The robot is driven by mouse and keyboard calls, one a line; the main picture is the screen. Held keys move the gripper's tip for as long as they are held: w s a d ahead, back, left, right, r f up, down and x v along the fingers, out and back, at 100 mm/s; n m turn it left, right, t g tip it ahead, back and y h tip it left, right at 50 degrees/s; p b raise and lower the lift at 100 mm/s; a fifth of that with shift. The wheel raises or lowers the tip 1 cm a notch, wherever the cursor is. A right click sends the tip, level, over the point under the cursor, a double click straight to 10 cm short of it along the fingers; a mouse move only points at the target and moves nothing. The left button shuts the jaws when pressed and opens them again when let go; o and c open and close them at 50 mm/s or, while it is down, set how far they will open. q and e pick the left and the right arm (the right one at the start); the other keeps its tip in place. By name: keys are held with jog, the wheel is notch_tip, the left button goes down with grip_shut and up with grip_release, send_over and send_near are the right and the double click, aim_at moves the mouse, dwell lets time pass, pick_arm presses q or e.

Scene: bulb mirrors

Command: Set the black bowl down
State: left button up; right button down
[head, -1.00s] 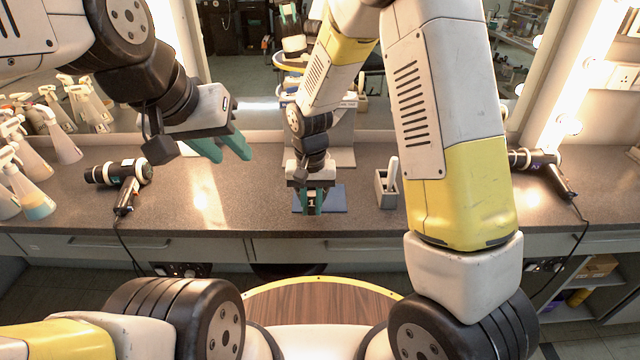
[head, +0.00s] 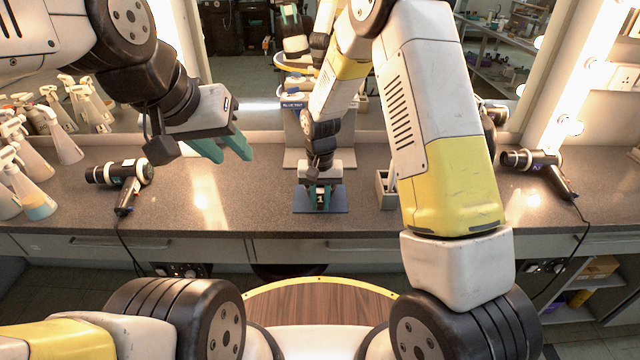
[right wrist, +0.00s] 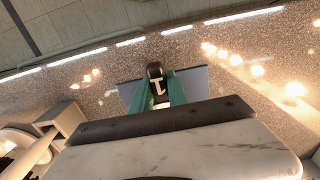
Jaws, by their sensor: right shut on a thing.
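My right gripper (head: 322,196) has its green fingers shut on the black bowl (right wrist: 155,72), a small dark thing with a white mark in the right wrist view. In the head view only a little of the bowl shows between the fingers. The gripper is over the blue mat (head: 339,207) on the counter. The mat also shows behind the fingers in the right wrist view (right wrist: 193,80). Whether the bowl touches the mat I cannot tell. My left gripper (head: 222,150) is empty, its green fingers apart, above the counter at left.
A grey stand with a blue label (head: 293,107) is behind the mat. A grey holder (head: 386,190) stands to its right, partly behind my right arm. Hair dryers (head: 122,180) (head: 540,168) lie at both sides. Spray bottles (head: 28,165) crowd the far left. Mirrors line the back.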

jog(key=c, duration=1.3)
grip_release()
jog(key=shift+f, duration=0.1)
notch_tip(320, 180, up, 12)
jog(key=s+d+r+t+y, duration=0.1)
jog(key=s+d+r, duration=0.3)
jog(key=r, duration=0.3)
jog(key=s+d+r+t+y, duration=0.1)
jog(key=s+d+r+t, duration=0.1)
jog(key=s+d+r, duration=0.3)
jog(key=s+d+r+t, duration=0.1)
jog(key=s+d+r, duration=0.1)
jog(key=s, duration=0.4)
jog(key=s+d+r+t, duration=0.2)
jog(key=s+d+r, duration=0.1)
jog(key=s, duration=0.3)
jog(key=shift+s+r+n, duration=0.3)
jog(key=shift+s+r, duration=0.1)
jog(key=shift+r, duration=0.5)
